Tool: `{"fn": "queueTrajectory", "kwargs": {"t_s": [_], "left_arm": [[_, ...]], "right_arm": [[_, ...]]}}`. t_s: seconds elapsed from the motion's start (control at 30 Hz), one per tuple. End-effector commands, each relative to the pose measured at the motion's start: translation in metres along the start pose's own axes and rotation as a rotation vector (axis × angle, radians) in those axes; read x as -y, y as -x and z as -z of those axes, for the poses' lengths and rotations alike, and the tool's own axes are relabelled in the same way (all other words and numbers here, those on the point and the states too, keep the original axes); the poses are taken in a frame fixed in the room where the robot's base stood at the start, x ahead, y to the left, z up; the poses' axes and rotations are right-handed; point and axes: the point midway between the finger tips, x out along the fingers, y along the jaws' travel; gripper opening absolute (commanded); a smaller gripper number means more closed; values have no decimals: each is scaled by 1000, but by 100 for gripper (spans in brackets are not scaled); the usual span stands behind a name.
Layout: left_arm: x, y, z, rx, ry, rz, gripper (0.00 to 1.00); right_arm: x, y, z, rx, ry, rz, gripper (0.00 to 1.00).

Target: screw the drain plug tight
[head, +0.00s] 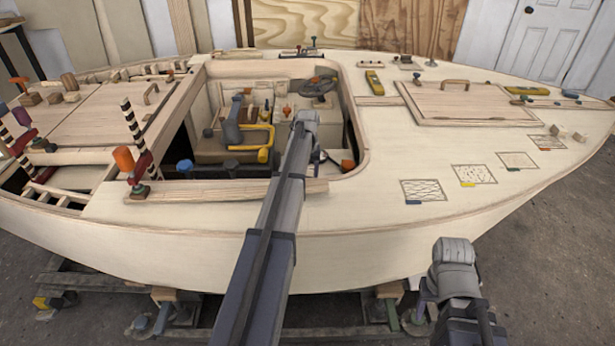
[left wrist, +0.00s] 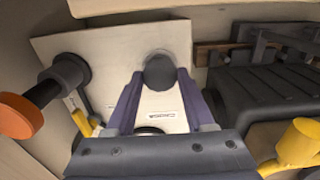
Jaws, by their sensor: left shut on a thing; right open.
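In the left wrist view, a dark round knob, which looks like the drain plug (left wrist: 159,72), stands in front of a pale panel with a small printed label. The two purple fingers of my left gripper (left wrist: 160,80) reach up to it, one on each side, and are shut on it. How deep the plug sits cannot be told. In the head view my left arm reaches into the cockpit opening, and its fingers and the plug are hidden there. My right gripper (head: 424,293) hangs low at the right, outside the hull, empty and mostly hidden by its own wrist.
The cockpit rim (head: 357,120) surrounds my left arm. A yellow-handled tool (head: 258,150) lies inside. In the left wrist view, a dark handle with an orange end (left wrist: 20,116) stands at left and a yellow part (left wrist: 298,145) at right. Clamps (head: 133,150) stand left.

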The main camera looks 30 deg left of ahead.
Motion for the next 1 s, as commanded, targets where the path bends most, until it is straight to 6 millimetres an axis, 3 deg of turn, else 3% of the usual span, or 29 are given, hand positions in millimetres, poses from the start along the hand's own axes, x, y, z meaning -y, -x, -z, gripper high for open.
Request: {"fn": "queueTrajectory", "kwargs": {"t_s": [0.1, 0.47, 1.0], "left_arm": [[0, 0, 0, 0, 0, 0, 0], [0, 0, 0, 0, -86, 0, 0], [0, 0, 0, 0, -496, 0, 0]], "right_arm": [[0, 0, 0, 0, 0, 0, 50], [0, 0, 0, 0, 0, 0, 50], [0, 0, 0, 0, 0, 0, 50]]}}
